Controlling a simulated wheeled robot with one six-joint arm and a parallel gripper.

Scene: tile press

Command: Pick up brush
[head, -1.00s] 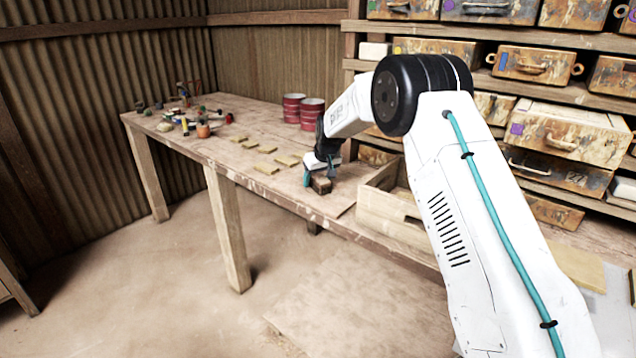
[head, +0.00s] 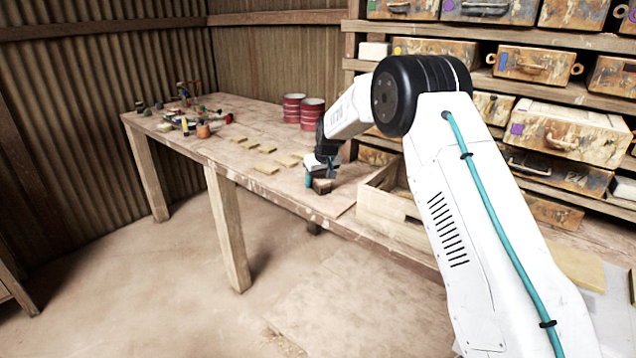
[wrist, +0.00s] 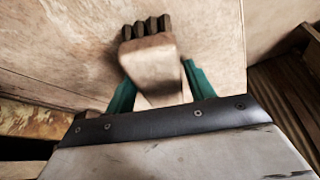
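The brush (head: 322,186) has a pale wooden body. It lies on the wooden workbench (head: 340,198) near its front edge, left of the wooden crate. In the wrist view the brush (wrist: 152,60) shows its wooden body between my fingers, with dark bristle tufts at the far end. My gripper (head: 320,178) is lowered over the brush. In the wrist view the teal fingers of my gripper (wrist: 158,74) stand on both sides of it, with a small gap visible at the right finger. Whether the left finger touches it is unclear.
An open wooden crate (head: 385,213) stands close to the right of my gripper. Several yellowish tiles (head: 266,168) lie to the left. Red cans (head: 312,112) stand behind. Small tools and pots clutter the bench's far left end. Shelves with drawers line the right wall.

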